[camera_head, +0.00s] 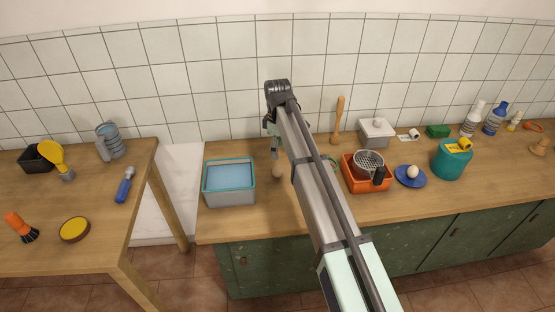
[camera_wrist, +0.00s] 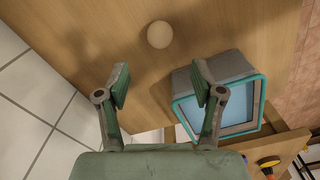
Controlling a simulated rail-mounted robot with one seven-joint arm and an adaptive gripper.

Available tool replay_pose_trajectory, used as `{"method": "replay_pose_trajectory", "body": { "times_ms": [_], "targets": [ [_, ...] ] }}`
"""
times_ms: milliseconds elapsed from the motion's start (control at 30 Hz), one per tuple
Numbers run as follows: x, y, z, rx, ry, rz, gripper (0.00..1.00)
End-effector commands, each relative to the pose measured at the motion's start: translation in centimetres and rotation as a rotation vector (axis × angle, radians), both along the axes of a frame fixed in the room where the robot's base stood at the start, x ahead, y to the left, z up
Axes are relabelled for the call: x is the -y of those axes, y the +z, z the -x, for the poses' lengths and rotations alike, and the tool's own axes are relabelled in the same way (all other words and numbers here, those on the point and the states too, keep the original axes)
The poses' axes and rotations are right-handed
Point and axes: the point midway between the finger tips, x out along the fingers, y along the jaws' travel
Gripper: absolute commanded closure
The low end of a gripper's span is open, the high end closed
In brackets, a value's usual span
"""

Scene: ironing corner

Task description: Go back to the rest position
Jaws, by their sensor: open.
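My gripper (camera_head: 272,128) is above the back of the right-hand counter near the tiled wall, partly hidden by my arm in the head view. In the wrist view my gripper (camera_wrist: 160,84) has its two fingers wide apart with nothing between them. A pale round egg-like thing (camera_head: 277,171) rests on the counter, apart from the fingers. It also shows beyond the fingertips in the wrist view (camera_wrist: 160,34).
A grey basin with a teal rim (camera_head: 230,198) stands left of the egg-like thing. An orange bin (camera_head: 369,185), a blue plate (camera_head: 411,182) and a teal pot (camera_head: 450,164) stand to the right. A wooden table (camera_head: 92,190) with tools is at left.

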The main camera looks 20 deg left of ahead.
Motion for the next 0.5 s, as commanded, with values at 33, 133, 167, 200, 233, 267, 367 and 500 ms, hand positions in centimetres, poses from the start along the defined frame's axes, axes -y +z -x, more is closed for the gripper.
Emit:
{"method": "replay_pose_trajectory", "body": {
  "times_ms": [33, 133, 167, 200, 233, 267, 367, 500],
  "targets": [
    [-0.03, 0.41, -0.06, 0.001, 0.000, -0.001, 0.33],
    [-0.01, 1.06, -0.03, 0.001, 0.000, 0.000, 0.33],
    [-0.01, 1.17, -0.02, 0.001, 0.000, 0.000, 0.33],
    [0.00, 1.26, 0.00, 0.000, 0.000, 0.000, 0.33],
    [0.00, 1.30, 0.00, 0.000, 0.000, 0.000, 0.33],
    [0.00, 1.32, 0.01, 0.000, 0.000, 0.000, 0.33],
    [0.01, 1.32, 0.02, 0.000, 0.000, 0.000, 0.33],
    [0.01, 1.31, 0.01, 0.000, 0.000, 0.000, 0.33]
  ]
}}
